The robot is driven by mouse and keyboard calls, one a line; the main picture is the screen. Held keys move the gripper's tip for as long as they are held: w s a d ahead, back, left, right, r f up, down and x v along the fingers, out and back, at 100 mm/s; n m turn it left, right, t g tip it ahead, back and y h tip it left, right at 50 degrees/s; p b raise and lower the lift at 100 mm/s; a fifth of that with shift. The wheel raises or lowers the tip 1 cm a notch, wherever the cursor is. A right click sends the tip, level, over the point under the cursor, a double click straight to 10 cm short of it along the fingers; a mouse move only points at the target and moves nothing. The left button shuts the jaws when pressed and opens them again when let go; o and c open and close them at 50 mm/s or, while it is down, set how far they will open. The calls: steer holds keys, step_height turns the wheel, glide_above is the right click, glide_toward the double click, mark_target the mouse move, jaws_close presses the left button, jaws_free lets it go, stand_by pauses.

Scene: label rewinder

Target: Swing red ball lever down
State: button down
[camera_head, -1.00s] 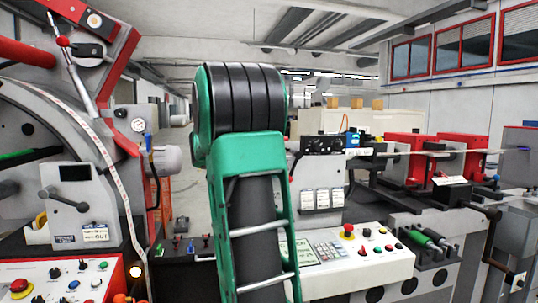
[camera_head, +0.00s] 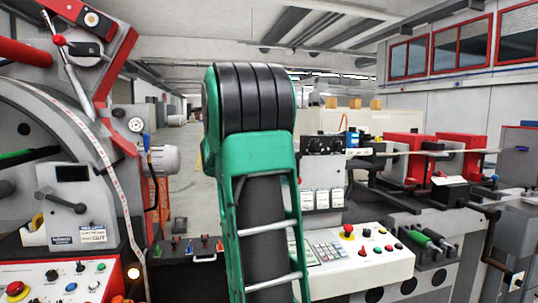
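A metal lever (camera_head: 76,78) with a red ball (camera_head: 59,40) near its upper part stands at the top left, on the red and grey arm of the machine. It leans up and to the left, with the ball end high. My green and black arm fills the middle of the view, clearly apart from the lever and to its right. My gripper is not visible; the arm link hides what lies behind it.
The red machine bracket (camera_head: 118,55) rises beside the lever. A control panel with buttons (camera_head: 60,282) is at the lower left, and another panel (camera_head: 370,262) is at the lower right. Open floor (camera_head: 182,150) shows left of my arm.

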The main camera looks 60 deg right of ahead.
steer(key=shift+s+f, duration=0.1)
steer(key=shift+s, duration=0.15)
steer(key=v, duration=1.1)
steer(key=shift+w, duration=0.3)
steer(key=shift+d, duration=0.1)
steer(key=s+a+f+m+t+y, duration=0.1)
steer(key=s+a+f+t+y, duration=0.25)
steer(key=a+f+y, duration=0.85)
steer(key=s+a+f, duration=0.3)
steer(key=a+f, duration=0.1)
steer(key=a, duration=0.3)
steer(key=s+a+f+g+y, duration=0.1)
steer(key=s+a+f, duration=0.2)
steer(key=a, duration=0.4)
steer(key=s+a+f+g, duration=0.1)
steer(key=s+a+f, duration=0.2)
steer(key=a+f, duration=0.2)
steer(key=shift+s+a, duration=0.3)
steer(key=shift+a, duration=0.9)
